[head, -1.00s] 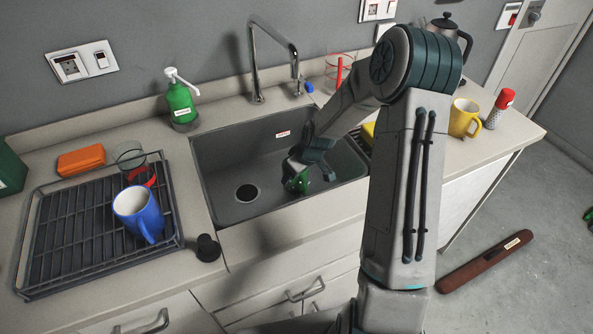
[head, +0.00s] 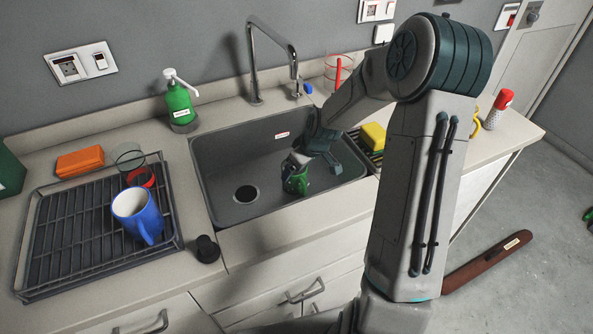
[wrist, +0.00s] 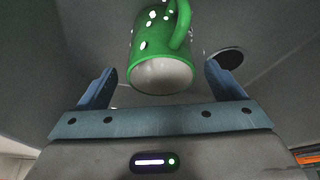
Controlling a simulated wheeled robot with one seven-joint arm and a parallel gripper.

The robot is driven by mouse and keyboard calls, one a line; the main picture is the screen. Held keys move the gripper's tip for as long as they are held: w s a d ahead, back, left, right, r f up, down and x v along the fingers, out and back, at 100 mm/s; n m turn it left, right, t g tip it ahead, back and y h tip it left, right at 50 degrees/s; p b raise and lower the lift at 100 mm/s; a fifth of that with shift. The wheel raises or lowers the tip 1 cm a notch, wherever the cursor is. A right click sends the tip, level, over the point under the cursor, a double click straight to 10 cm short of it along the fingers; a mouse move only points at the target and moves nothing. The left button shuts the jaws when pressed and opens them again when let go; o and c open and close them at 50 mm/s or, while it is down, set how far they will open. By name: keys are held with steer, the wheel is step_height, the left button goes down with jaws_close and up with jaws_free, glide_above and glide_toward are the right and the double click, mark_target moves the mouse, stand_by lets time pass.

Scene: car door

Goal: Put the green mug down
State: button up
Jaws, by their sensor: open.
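The green mug (head: 296,182) is inside the grey sink basin (head: 225,207), right of the drain. In the wrist view the green mug (wrist: 150,40) has pale spots, its handle at upper right and a whitish round end towards me. I cannot tell if that end is its mouth or base. My gripper (head: 315,164) is over the mug in the basin and partly hides it. In the wrist view my gripper (wrist: 160,75) is open, with a finger on each side of the mug and gaps between.
A tall tap (head: 270,55) rises behind the sink. A drying rack (head: 75,235) to the left holds a blue mug (head: 138,214). A black stopper (head: 207,248) stands at the front edge. A yellow sponge (head: 373,136) is right of the basin. The basin's left part is clear.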

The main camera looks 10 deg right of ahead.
steer(key=v, duration=0.7)
steer(key=s+a+r+m+h, duration=0.1)
steer(key=s+r, duration=0.3)
steer(key=s, duration=0.4)
steer(key=s+r+m, duration=0.3)
steer(key=s+r, duration=0.1)
steer(key=s, duration=0.4)
steer(key=s+a+r+m+g+h, duration=0.1)
steer(key=s+r, duration=0.3)
steer(key=s, duration=0.4)
steer(key=shift+s+a+m+h, duration=0.3)
steer(key=shift+s+m, duration=0.1)
steer(key=shift+m, duration=0.5)
